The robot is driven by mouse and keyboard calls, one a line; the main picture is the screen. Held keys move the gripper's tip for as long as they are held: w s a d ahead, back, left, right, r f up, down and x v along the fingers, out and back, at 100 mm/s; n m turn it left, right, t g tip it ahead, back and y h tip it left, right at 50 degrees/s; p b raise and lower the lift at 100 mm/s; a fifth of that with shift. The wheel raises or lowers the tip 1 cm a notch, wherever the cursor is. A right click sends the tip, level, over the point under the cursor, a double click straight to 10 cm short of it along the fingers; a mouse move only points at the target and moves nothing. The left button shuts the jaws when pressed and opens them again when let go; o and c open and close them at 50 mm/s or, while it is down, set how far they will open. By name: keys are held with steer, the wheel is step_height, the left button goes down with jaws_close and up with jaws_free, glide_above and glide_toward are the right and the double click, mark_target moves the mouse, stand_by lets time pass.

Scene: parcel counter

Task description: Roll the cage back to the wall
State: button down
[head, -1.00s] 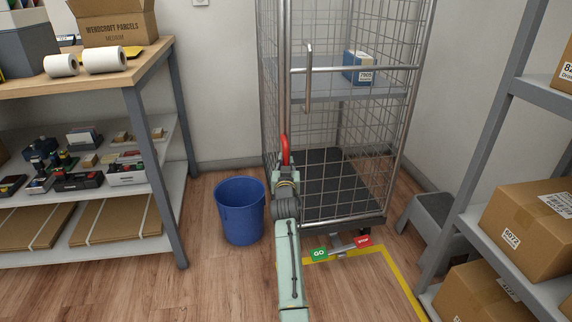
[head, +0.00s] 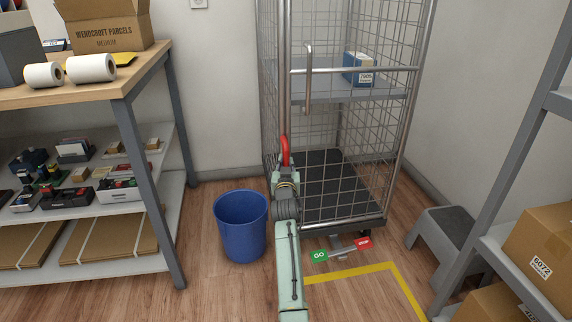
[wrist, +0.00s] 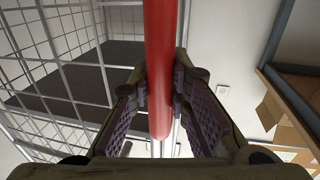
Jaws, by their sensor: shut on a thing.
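The roll cage (head: 301,71) is a tall grey wire cage on castors, standing upright close to the back wall, with a dark base and one shelf. A red handle (head: 285,150) is on its near left post. My gripper (head: 285,172) is shut on this handle; the wrist view shows the red handle (wrist: 160,60) between the fingers (wrist: 160,108). At the cage's foot is a brake bar with a green GO end (head: 319,256) and a red STOP end (head: 363,243). The GO end looks lower. The far castors are hidden.
A yellow floor line (head: 350,274) lies in front of the cage. A blue bin (head: 241,226) stands close to its left, near the workbench (head: 115,92). A grey step stool (head: 441,240) stands to its right, beside the parcel shelving (head: 505,262). A blue box (head: 369,69) sits on the cage's shelf.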

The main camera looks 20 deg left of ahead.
steer(key=shift+r, duration=0.1)
steer(key=c, duration=1.5)
jaws_free()
steer(key=shift+w+a, duration=0.1)
steer(key=v, duration=0.7)
steer(key=shift+s, duration=0.3)
